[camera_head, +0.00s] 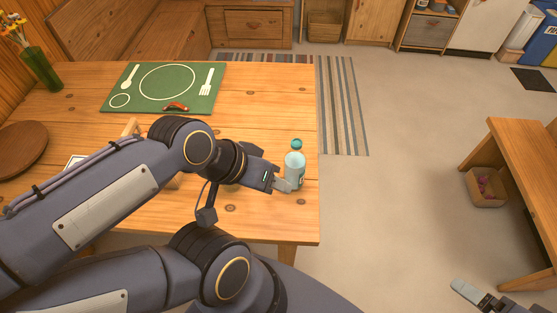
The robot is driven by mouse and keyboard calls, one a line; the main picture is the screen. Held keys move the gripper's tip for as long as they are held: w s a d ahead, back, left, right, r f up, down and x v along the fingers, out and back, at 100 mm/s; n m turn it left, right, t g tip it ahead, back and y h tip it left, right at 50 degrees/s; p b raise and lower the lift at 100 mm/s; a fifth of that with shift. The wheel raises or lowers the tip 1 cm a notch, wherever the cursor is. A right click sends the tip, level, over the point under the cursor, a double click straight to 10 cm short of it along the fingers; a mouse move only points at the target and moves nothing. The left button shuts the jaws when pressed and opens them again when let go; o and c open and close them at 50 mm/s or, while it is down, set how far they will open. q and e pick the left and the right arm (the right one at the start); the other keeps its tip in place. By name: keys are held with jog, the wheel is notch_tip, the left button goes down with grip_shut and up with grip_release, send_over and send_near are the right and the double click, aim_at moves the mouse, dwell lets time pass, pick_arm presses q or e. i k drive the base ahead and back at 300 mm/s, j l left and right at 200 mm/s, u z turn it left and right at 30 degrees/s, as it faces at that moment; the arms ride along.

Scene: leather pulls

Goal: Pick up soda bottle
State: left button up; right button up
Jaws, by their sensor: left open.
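The soda bottle (295,171) is pale teal with a teal cap and stands upright near the right edge of the wooden table (270,100). My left gripper (284,183) reaches in from the left and is open, with a grey finger right beside the bottle's lower left side. I cannot tell whether it touches the bottle. My arm hides part of the table around it. My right gripper (470,294) shows only in part at the bottom right corner, away from the table; I cannot tell how its jaws stand.
A green placemat (200,100) with printed cutlery and a small reddish item (176,106) lies at the back. A vase of flowers (40,68) and a round brown board (22,148) are at the left. Open floor lies right of the table, before another wooden table (520,150).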

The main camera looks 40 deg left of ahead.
aim_at(295, 160)
jog(key=u, duration=0.4)
jog(key=j+u, duration=0.15)
jog(key=u, duration=0.25)
jog(key=k+u, duration=0.1)
jog(key=u, duration=0.25)
jog(key=j+u, duration=0.15)
jog(key=u, duration=0.25)
jog(key=k+u, duration=0.3)
jog(key=k+l+u, duration=0.1)
jog(key=u, duration=0.15)
